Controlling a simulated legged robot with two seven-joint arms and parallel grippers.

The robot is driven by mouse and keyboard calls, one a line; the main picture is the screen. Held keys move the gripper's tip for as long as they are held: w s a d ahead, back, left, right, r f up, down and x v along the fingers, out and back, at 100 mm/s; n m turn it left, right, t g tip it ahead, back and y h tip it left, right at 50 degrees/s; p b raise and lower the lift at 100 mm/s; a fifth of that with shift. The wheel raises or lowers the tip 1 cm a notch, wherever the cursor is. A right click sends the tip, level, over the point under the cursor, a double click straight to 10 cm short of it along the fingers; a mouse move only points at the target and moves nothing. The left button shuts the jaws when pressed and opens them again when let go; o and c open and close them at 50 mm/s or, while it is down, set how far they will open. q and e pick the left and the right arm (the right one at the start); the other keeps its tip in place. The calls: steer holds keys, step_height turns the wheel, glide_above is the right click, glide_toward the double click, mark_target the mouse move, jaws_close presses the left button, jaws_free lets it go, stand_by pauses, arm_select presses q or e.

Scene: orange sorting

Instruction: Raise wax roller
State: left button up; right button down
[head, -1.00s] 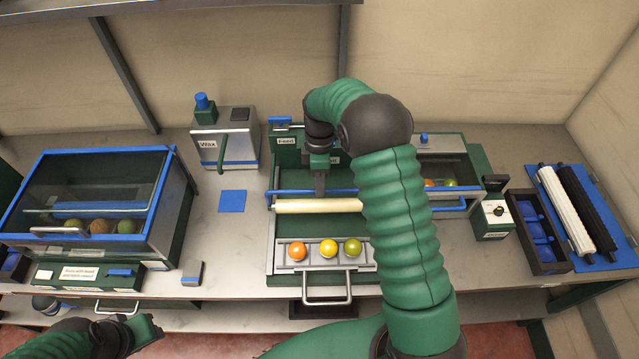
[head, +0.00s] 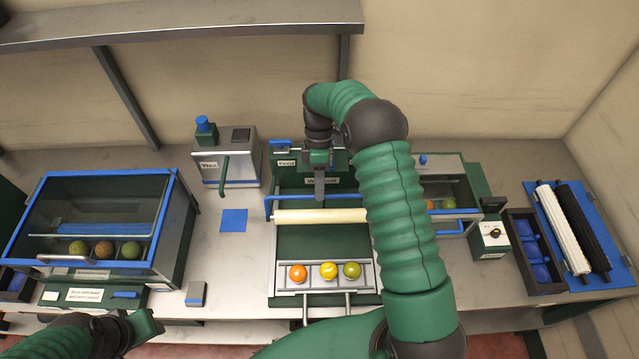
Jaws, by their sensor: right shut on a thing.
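The cream wax roller (head: 290,216) lies level across the green wax unit (head: 284,245) in the middle of the bench. A blue handle bar (head: 285,197) runs just behind and above it. My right gripper (head: 319,194) reaches down from above and is shut on the blue bar near its middle. My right forearm hides the right end of the roller and bar. My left gripper (head: 148,322) is low at the left, apart from the unit; its finger opening does not show clearly.
An orange (head: 298,273), a yellow fruit (head: 328,271) and a green fruit (head: 352,270) sit in the front tray (head: 312,283). The wax dispenser (head: 226,165) stands behind left. A blue-framed case (head: 173,215) is at left. Spare rollers (head: 563,228) lie at right.

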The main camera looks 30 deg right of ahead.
steer(key=w+d+r+p, duration=0.2)
steer(key=w+d+r, duration=0.1)
steer(key=w+r, duration=0.2)
steer(key=shift+w+d+p, duration=0.3)
steer(key=shift+p, duration=0.05)
stand_by(0.3)
